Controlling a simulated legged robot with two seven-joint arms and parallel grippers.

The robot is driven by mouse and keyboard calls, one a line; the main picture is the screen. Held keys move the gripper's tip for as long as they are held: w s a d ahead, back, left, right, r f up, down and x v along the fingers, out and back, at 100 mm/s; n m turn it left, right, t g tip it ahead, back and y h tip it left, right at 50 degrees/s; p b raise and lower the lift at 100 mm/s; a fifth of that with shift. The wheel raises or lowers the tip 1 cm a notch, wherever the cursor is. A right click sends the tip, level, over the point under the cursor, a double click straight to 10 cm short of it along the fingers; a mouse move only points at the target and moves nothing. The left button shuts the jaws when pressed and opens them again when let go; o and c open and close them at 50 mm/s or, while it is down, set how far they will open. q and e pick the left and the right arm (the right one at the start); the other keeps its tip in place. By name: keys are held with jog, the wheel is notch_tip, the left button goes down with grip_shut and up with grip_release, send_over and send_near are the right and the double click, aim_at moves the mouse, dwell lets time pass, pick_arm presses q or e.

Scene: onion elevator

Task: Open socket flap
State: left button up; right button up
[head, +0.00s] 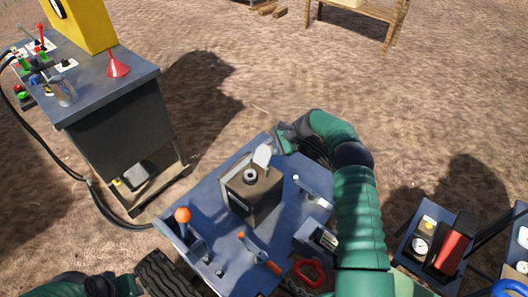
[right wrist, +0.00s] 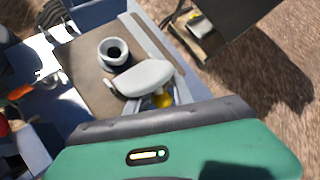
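A brown box (head: 254,192) stands on a blue-grey cart top (head: 200,200). On its top is a round socket (head: 250,176) with a dark opening. A pale flap (head: 263,156) stands raised at the socket's far side, clear of the opening. The right wrist view shows the socket (right wrist: 115,52) uncovered, with the flap (right wrist: 146,78) beside it. My right gripper (head: 281,141) is just beyond the box, close to the flap; I cannot tell whether they touch. Its fingers are mostly hidden. Only a green part of my left arm shows at the lower left; its gripper is out of frame.
An orange-knobbed lever (head: 183,216), an orange-handled lever (head: 260,253) and a red ring (head: 307,273) are on or near the cart. A dark cabinet (head: 120,130) with a red funnel (head: 117,65) stands left. Small trays (head: 435,243) are at right. Open ground lies behind.

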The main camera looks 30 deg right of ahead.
jog(key=shift+o, duration=1.1)
jog(key=shift+d, duration=0.1)
jog(key=p+v, duration=0.1)
jog(key=v, duration=1.5)
jog(key=shift+d+r, duration=0.2)
jog(key=shift+d, duration=0.1)
